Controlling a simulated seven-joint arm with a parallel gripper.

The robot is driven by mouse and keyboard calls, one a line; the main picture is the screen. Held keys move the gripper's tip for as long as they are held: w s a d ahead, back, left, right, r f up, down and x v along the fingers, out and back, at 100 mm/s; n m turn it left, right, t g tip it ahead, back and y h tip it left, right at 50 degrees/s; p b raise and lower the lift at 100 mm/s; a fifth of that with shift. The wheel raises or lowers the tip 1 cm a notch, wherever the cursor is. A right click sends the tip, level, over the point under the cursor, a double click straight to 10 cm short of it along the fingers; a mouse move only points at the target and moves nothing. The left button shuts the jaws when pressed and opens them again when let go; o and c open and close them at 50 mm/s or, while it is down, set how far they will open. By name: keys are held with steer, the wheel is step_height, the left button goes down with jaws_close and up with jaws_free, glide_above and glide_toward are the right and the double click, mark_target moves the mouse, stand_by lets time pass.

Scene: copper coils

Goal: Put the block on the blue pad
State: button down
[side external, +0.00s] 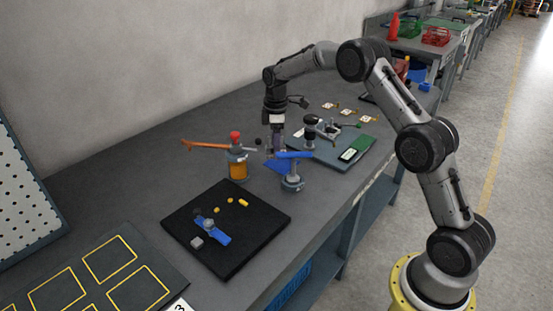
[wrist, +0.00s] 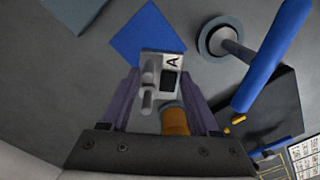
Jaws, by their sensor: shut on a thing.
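The block (wrist: 171,63) is a pale grey piece with a black letter A, a dark square and metal pegs. My gripper (wrist: 160,82) is shut on it, with the purple fingers on either side. The blue pad (wrist: 140,32) lies flat on the bench and shows beyond the block in the wrist view.
The blue-handled fixture (side external: 291,181) stands close to the pad, its handle (wrist: 265,65) to the right in the wrist view. A black tray (side external: 255,225) with small parts lies in front. A clamp board (side external: 345,154) lies right.

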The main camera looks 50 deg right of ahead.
mark_target(276, 167)
steer(key=shift+f, duration=2.25)
steer(key=shift+f, duration=0.15)
steer(key=shift+c, duration=0.6)
jaws_free()
steer(key=shift+f, duration=0.1)
